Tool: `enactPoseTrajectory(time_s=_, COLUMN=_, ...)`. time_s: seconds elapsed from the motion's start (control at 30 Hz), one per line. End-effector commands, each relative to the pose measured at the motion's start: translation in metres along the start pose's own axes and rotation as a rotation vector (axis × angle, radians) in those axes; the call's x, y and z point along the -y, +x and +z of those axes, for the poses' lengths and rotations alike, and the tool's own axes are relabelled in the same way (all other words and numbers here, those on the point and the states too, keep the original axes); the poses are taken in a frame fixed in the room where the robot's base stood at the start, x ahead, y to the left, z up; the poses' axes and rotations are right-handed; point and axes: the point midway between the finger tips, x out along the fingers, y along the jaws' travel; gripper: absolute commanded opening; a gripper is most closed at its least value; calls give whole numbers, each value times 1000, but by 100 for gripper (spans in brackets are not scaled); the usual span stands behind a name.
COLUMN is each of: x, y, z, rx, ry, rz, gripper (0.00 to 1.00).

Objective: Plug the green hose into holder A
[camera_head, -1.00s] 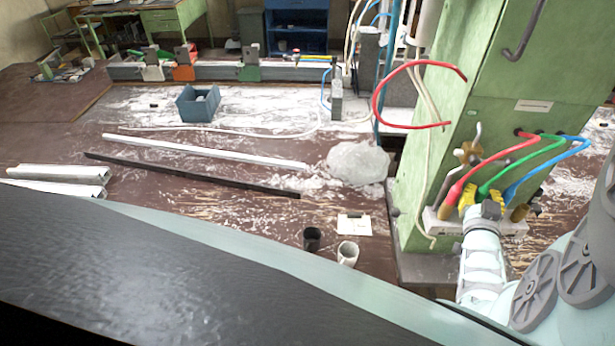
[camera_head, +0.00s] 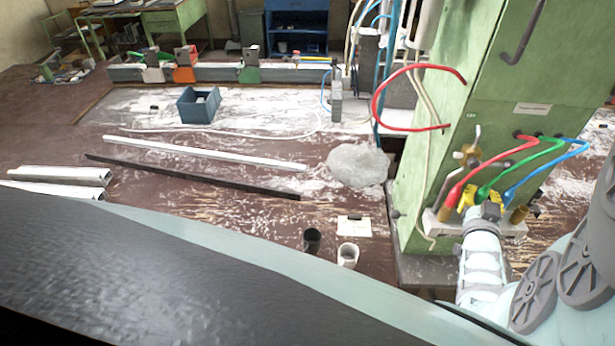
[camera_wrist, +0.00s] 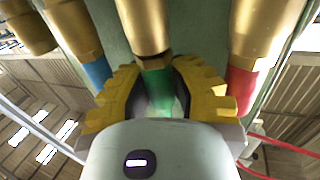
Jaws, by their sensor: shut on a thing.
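The green hose (camera_head: 497,180) arcs from the green cabinet down to my gripper (camera_head: 482,200) in the head view. In the wrist view my gripper (camera_wrist: 163,95) has its yellow fingers shut on the green hose end (camera_wrist: 158,88), one on each side. A brass fitting (camera_wrist: 145,28) stands directly over this end, in line with it. Whether the end is seated inside or only touching I cannot tell. The fittings sit along a pale holder block (camera_head: 437,223) on the cabinet's front. I can read no letter marking holder A.
The red hose (camera_wrist: 240,88) and blue hose (camera_wrist: 98,72) meet brass fittings close on either side of my fingers. A brass valve with a lever (camera_head: 468,153) stands just above the block. The green cabinet (camera_head: 425,185) rises close behind. A loose red hose (camera_head: 378,100) loops to the left.

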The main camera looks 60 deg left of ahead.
Motion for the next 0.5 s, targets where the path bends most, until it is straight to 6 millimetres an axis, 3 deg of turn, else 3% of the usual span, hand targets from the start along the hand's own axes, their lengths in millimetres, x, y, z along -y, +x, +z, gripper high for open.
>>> enactPoseTrajectory(time_s=0.5, x=1, y=1, z=-8, rx=-8, ry=0, rz=-3, gripper=0)
